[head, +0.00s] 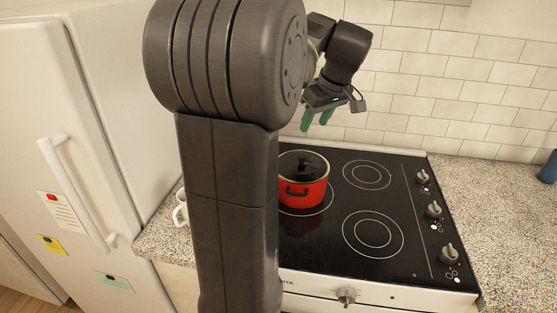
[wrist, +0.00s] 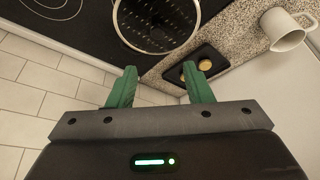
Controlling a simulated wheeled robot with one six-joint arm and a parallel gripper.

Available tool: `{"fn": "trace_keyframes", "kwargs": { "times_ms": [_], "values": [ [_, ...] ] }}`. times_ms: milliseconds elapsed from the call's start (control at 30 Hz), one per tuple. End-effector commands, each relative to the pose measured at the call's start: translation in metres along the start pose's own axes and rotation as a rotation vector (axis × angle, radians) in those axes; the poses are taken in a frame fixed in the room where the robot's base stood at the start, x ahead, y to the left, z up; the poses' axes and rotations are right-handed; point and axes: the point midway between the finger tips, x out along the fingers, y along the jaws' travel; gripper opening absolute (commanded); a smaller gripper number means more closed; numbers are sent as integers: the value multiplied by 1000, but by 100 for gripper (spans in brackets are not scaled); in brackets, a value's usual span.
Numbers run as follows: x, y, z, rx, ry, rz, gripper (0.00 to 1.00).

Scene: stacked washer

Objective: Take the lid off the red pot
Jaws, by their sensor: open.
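The red pot (head: 303,195) stands upright on a left burner of the black stove, partly behind my arm in the head view. Its top (head: 312,162) looks dark inside a pale rim, with a dark shape on it that could be the lid's knob. In the wrist view the round dark top (wrist: 155,25) shows rows of small bright dots and a pale rim, cut off by the upper edge. My gripper (head: 317,118) has green fingers, open and empty, above the back of the stove and apart from the pot. The fingers also show in the wrist view (wrist: 160,72).
A white mug (wrist: 287,32) stands on the speckled counter left of the stove. A black tray (wrist: 198,72) with round yellowish things lies near the pot. A white fridge (head: 95,130) is at the left and a tiled wall (head: 450,80) behind. The right burners are clear.

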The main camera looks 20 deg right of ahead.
Motion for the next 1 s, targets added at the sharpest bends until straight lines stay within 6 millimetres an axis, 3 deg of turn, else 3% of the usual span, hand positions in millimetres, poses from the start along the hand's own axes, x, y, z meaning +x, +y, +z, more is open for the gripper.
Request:
{"fn": "trace_keyframes", "kwargs": {
  "times_ms": [400,667,1000],
  "values": [
    [70,1,0,-3,-1,-3,46],
    [90,1,1,-2,0,-2,46],
    [134,3,6,-2,-1,-2,46]
  ]
}}
